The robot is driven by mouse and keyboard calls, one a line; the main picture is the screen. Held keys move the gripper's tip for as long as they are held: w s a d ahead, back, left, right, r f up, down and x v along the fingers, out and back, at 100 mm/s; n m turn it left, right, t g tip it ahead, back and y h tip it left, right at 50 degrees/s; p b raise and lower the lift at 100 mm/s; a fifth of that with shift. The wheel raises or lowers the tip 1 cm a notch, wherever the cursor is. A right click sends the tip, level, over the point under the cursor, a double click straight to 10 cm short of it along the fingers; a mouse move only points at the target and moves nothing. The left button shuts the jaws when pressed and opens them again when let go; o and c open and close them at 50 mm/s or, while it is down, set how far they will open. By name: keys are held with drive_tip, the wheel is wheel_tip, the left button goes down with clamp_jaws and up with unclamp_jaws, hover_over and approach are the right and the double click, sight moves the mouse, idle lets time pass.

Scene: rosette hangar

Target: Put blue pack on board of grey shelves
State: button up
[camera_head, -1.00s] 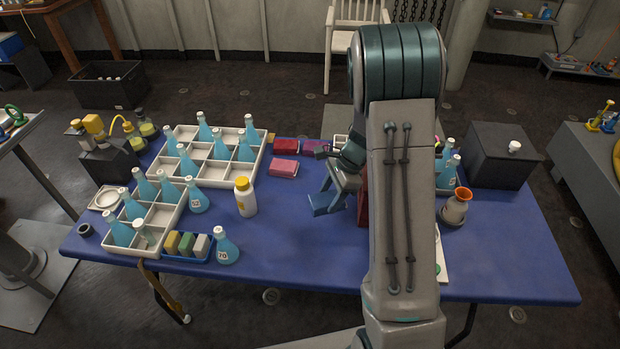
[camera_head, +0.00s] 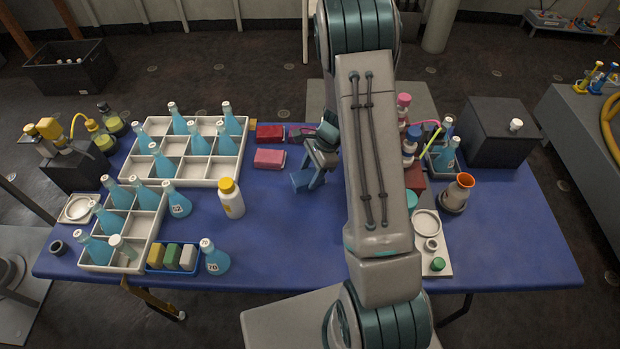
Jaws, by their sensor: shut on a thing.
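The blue pack (camera_head: 301,181) is a small blue block held at the tips of my gripper (camera_head: 312,173), over the middle of the blue table. My gripper is shut on it, and my arm hides part of the area to the right. I cannot tell from this view whether the pack touches the table. The grey shelves are not clearly in view. A low grey board (camera_head: 562,22) with small items shows at the top right edge, and I cannot tell if it belongs to them.
The blue table (camera_head: 290,262) holds white divided trays (camera_head: 186,172) with blue flasks, a white bottle (camera_head: 231,200), red (camera_head: 270,133) and pink packs (camera_head: 269,158), an orange-rimmed vase (camera_head: 457,194) and a dark box (camera_head: 497,135). The table's front right is clear.

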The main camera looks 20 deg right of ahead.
sight(313, 174)
drive_tip(key=shift+f, duration=1.65)
drive_tip(key=shift+f, duration=0.2)
drive_tip(key=o, duration=1)
